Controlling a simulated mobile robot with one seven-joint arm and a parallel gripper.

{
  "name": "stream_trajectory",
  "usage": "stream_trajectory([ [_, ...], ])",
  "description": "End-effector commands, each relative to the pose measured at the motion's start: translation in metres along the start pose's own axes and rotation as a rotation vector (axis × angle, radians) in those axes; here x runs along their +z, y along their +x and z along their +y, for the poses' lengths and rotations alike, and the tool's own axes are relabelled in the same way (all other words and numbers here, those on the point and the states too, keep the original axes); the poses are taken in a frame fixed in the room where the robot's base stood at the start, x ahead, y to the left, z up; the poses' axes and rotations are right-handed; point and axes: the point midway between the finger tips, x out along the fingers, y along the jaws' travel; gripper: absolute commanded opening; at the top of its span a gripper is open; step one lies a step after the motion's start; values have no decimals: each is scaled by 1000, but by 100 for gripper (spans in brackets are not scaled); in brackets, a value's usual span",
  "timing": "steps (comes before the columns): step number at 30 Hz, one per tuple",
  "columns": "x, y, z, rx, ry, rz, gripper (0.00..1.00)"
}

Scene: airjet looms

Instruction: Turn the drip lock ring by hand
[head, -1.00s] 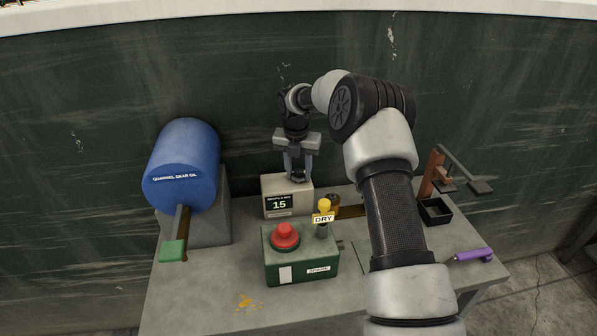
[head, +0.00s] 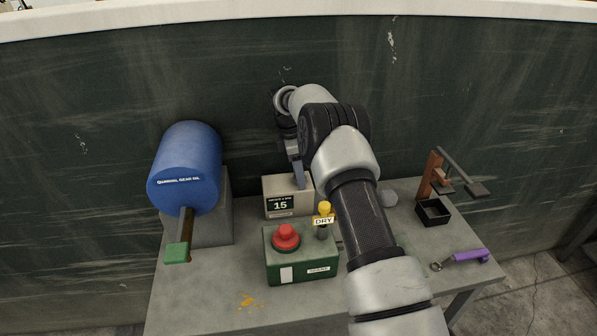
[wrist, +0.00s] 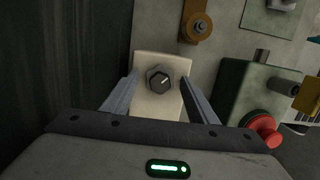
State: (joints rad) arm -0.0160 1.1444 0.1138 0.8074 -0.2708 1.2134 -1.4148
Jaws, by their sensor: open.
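A dark faceted knob (wrist: 159,78) with a pale pointer mark sits on top of a beige box (wrist: 145,100). The box (head: 276,187) also shows in the head view, with a display reading 15. No part is legibly labelled as the drip lock ring, so I cannot tell whether this knob is it. My gripper (wrist: 159,73) is open, its fingers on either side of the knob with gaps to it. I cannot tell its height over the knob. In the head view one finger shows above the box; the knob is hidden there.
A green box with a red button (head: 286,236) and a yellow-topped DRY post (head: 324,217) stands in front. A blue drum (head: 184,168) is at left. A black tray (head: 433,212) and a purple-handled tool (head: 467,256) lie right. A brown fitting (wrist: 196,27) is near the beige box.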

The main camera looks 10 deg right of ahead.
Motion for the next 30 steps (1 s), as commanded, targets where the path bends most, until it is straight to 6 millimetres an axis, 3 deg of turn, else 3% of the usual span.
stream_trajectory([
  [5, 1, -6, 0, 1, -1, 0, 53],
  [21, 8, -55, 0, 2, -1, 0, 53],
  [30, 9, -60, 0, 1, -2, 0, 53],
])
